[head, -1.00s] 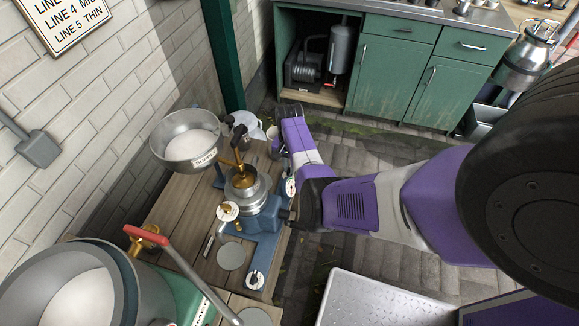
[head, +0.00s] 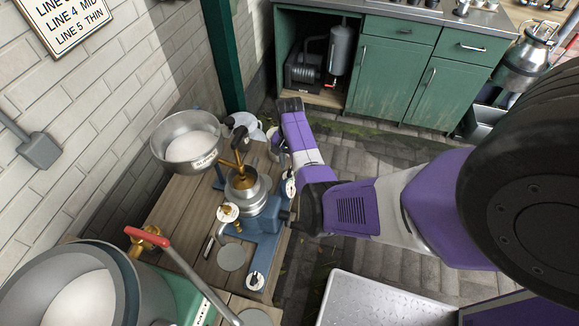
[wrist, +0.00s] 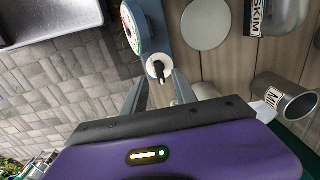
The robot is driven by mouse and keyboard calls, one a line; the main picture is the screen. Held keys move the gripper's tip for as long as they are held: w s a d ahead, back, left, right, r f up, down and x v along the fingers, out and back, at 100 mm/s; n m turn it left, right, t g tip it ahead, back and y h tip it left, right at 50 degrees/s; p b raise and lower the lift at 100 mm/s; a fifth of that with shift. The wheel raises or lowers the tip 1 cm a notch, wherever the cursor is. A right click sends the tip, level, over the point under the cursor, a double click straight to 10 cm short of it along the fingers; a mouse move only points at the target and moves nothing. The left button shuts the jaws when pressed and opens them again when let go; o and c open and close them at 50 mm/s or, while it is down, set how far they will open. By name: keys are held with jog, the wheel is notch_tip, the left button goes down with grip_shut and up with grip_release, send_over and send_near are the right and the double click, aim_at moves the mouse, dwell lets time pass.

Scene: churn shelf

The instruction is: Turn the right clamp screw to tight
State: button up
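The separator (head: 240,188) stands on the wooden bench with a blue base (head: 264,250). In the wrist view, a white disc with a narrow black knob (wrist: 159,70), which looks like the right clamp screw, sits on the blue base beside a round gauge (wrist: 130,27). My gripper (wrist: 158,85) is open, with its two fingers on either side of the knob and gaps visible between. I cannot tell whether the fingertips reach the knob's depth. In the head view this screw is hidden.
A supply bowl (head: 188,142) stands over the bench's left side. A red-handled lever (head: 160,250) and a large vat (head: 60,290) are in front. In the wrist view, a SKIM container (wrist: 280,14), a metal cup (wrist: 285,100) and a grey disc (wrist: 206,24) lie nearby.

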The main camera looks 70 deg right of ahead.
aim_at(290, 170)
notch_tip(290, 170, up, 5)
jog(key=shift+f, duration=0.1)
dwell(0.7)
